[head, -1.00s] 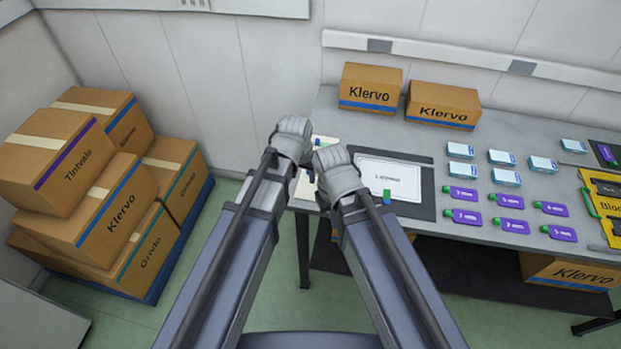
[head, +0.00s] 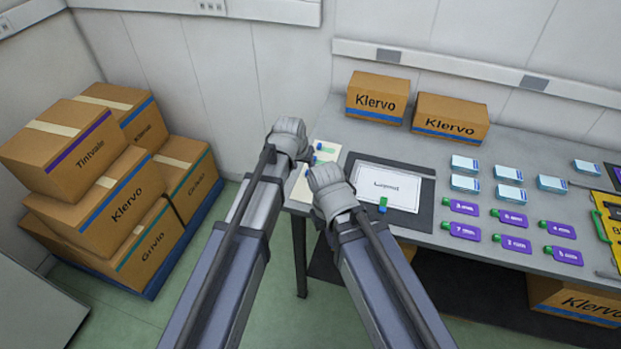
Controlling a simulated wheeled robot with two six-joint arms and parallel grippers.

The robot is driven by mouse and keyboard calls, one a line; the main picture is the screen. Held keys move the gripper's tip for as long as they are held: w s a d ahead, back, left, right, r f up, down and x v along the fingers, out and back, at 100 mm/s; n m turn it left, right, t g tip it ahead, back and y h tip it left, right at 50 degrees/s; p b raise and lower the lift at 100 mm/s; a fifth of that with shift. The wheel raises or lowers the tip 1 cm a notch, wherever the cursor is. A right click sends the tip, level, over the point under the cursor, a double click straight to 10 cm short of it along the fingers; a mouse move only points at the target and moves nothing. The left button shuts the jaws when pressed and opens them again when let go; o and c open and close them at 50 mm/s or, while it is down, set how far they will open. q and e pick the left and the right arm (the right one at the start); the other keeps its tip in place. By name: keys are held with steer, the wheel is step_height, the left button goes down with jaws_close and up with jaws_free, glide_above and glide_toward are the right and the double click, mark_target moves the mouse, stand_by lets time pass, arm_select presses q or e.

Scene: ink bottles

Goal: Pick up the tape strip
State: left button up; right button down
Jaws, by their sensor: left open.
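A pale card (head: 329,156) lies at the left end of the grey table, with a small green-and-blue strip (head: 326,148) on it that looks like a tape strip. Another small green-and-blue piece (head: 383,204) sits at the front edge of the white layout sheet (head: 388,184). My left gripper (head: 306,157) is open at the table's left edge, just left of the strip. My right gripper (head: 311,172) is over the front of the card; its fingers are hidden behind its wrist. The arms hide part of the card.
The layout sheet lies on a dark mat (head: 427,199). Two Klervo cartons (head: 376,98) stand at the back. Stacked cartons (head: 130,200) fill the floor at left.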

mark_target(307, 174)
arm_select(q)
steer(key=shift+b+x, duration=2.5)
steer(key=shift+x, duration=0.15)
steer(key=shift+s+d, duration=0.1)
steer(key=shift+d, duration=0.05)
steer(key=shift+r, duration=0.1)
jaws_close()
step_height(307, 174, up, 10)
steer(key=p, duration=1)
